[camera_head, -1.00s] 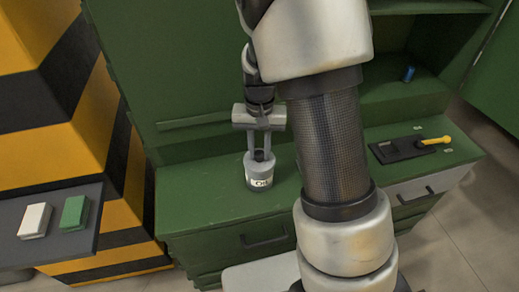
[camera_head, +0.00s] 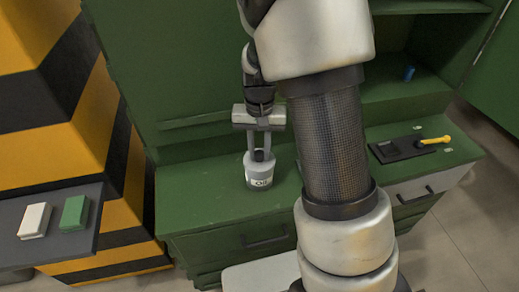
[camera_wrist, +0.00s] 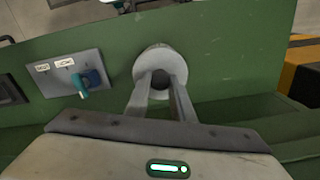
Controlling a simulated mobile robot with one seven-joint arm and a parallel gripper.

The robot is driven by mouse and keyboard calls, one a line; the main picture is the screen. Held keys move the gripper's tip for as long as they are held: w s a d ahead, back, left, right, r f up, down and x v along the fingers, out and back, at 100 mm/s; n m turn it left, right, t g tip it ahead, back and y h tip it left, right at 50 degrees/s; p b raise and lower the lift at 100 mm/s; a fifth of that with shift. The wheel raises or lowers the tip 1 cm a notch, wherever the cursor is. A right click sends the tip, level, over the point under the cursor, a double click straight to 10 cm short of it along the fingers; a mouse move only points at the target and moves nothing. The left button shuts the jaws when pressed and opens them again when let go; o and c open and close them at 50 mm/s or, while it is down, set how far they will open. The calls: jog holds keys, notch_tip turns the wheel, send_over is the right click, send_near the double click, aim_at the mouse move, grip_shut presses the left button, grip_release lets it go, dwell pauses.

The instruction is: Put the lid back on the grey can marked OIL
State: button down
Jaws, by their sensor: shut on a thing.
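The grey can (camera_head: 259,181) marked OIL stands upright on the green bench, left of my arm in the head view. My gripper (camera_head: 260,153) is directly above it, fingers pointing down. Its two fingers are shut on the lid's dark knob (camera_head: 259,155). The lid appears to rest at the can's top, with no clear gap visible; I cannot tell if it sits fully level. In the wrist view my gripper (camera_wrist: 163,90) reaches to the round grey top, with the dark knob (camera_wrist: 172,72) between the fingers. The can's label is hidden there.
The green bench (camera_head: 215,206) is clear around the can. A dark panel with a yellow handle (camera_head: 436,141) lies to the right. A blue object (camera_head: 409,73) stands on the shelf. A dark side tray (camera_head: 15,242) holds a white block (camera_head: 35,220) and a green block (camera_head: 74,213).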

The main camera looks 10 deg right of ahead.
jog(key=shift+f, duration=0.1)
dwell(0.7)
jog(key=c, duration=1)
grip_release()
jog(key=shift+r+p, duration=2.7)
jog(key=shift+r, duration=0.85)
grip_shut()
